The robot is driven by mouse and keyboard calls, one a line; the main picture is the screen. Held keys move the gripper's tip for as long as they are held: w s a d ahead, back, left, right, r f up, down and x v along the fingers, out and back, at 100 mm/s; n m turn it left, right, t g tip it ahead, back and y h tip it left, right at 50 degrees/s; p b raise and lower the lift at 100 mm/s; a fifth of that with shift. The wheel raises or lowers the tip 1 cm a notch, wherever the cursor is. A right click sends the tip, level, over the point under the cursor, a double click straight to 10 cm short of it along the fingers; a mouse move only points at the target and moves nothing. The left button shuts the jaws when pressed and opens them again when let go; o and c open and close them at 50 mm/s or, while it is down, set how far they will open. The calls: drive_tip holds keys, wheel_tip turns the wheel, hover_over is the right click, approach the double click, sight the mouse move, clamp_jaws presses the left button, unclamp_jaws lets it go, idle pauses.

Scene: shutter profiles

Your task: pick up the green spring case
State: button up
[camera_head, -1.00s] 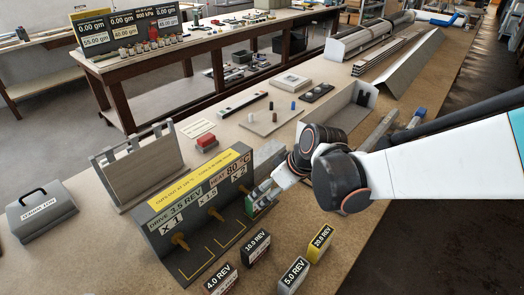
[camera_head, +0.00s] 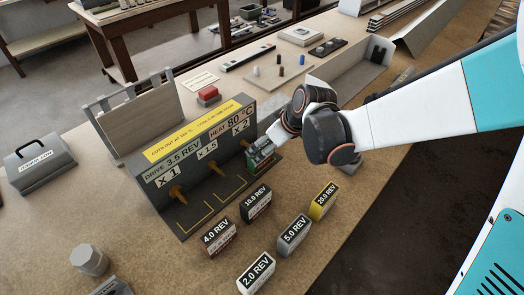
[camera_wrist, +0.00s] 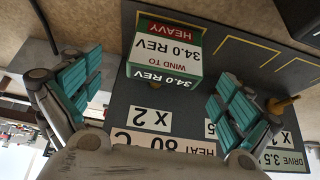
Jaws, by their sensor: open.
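The green spring case (camera_wrist: 166,54) is a box with a green, white and red label reading "WIND TO 34.0 REV" and "HEAVY". In the wrist view it stands at the x 2 place of the grey drive fixture (camera_head: 170,150). In the head view the case (camera_head: 261,158) shows at the fixture's right end, partly hidden by my gripper (camera_head: 272,147). My gripper is open; in the wrist view its teal-padded fingers (camera_wrist: 157,80) are spread wide to either side of the case, with visible gaps. Nothing is held.
Other cases stand in front of the fixture: 4.0 REV (camera_head: 217,238), 10.0 REV (camera_head: 256,203), 5.0 REV (camera_head: 294,235), 20.0 REV (camera_head: 323,201) and 2.0 REV (camera_head: 257,272). Brass-coloured shafts (camera_head: 178,191) stick out of the fixture. A red button box (camera_head: 208,96) stands behind.

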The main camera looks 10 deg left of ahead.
sight(263, 148)
drive_tip(key=b+x, duration=0.2)
drive_tip(key=x, duration=0.1)
drive_tip(key=b+x, duration=0.1)
drive_tip(key=x, duration=0.1)
drive_tip(key=shift+s+a+f, duration=0.1)
drive_tip(key=shift+s+a, duration=0.15)
drive_tip(key=shift+a, duration=0.05)
drive_tip(key=c, duration=1.4)
